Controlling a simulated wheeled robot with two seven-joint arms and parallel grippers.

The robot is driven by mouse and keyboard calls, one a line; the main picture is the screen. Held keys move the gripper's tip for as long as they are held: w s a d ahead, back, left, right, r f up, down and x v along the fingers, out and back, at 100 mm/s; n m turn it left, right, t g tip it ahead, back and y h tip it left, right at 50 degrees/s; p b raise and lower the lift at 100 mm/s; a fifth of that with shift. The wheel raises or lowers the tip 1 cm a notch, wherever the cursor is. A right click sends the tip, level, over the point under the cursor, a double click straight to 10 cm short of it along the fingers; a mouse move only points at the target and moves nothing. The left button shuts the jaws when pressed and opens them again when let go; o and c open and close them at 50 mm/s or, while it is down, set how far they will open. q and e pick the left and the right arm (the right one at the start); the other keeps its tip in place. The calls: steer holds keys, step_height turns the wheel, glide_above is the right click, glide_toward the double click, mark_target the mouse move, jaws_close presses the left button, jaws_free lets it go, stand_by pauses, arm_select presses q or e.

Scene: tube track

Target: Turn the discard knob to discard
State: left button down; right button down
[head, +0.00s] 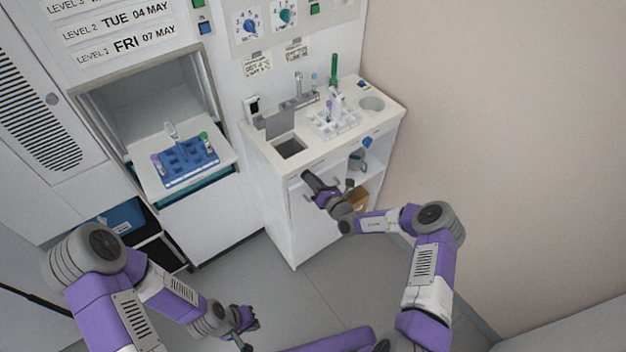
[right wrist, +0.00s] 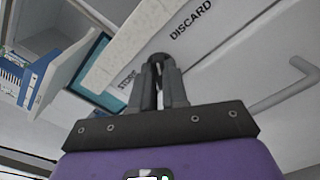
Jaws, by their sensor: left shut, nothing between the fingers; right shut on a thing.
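The discard knob (right wrist: 159,57) is a small dark knob on the white cabinet front, between a "STORE" label (right wrist: 131,79) and a "DISCARD" label (right wrist: 190,18) in the right wrist view. My right gripper (right wrist: 160,75) is shut on it, and the fingers cover most of the knob. Which label it points to cannot be told. In the head view my right gripper (head: 308,180) is at the counter's front face, just below the square opening, and hides the knob. My left gripper (head: 245,325) is shut and empty, low over the floor at the bottom.
The white counter (head: 262,150) bears a white tube rack (head: 345,127), a tap (head: 299,90) and a square opening (head: 288,147). A blue tube rack (head: 186,167) stands on the shelf at left. A bar handle (right wrist: 285,92) lies right of the knob. The floor between is clear.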

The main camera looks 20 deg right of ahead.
steer(key=shift+m, duration=0.7)
steer(key=c, duration=1.1)
jaws_free()
steer(key=shift+c, duration=0.2)
steer(key=p+v, duration=0.1)
steer(key=v, duration=0.6)
steer(key=shift+s+d, duration=0.15)
steer(key=shift+s, duration=0.15)
